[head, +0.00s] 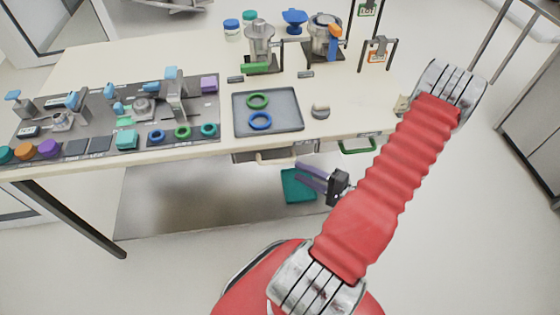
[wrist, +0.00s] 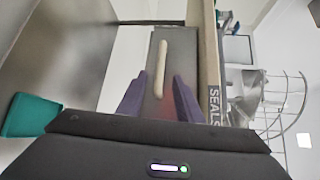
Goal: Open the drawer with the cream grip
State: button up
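The cream grip (head: 275,158) is a bar on the front of a grey drawer (head: 243,157) under the table's front edge. In the wrist view the cream grip (wrist: 161,68) stands lengthwise on the grey drawer front (wrist: 176,52), ahead of my purple fingers. My gripper (head: 298,170) is open and empty, just right of and below the cream grip in the head view. In the wrist view my gripper (wrist: 160,78) has its fingers on either side of the line to the grip. Whether the fingertips reach past it I cannot tell. The drawer looks shut.
A teal bin (head: 298,187) sits below the table, also in the wrist view (wrist: 32,116). The table (head: 330,128) carries a tray (head: 285,118) with rings. A SEALS label (wrist: 214,106) marks the edge.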

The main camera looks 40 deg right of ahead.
aim_at(279, 163)
jog(key=shift+x, duration=5)
jog(key=shift+c, duration=0.6)
grip_shut()
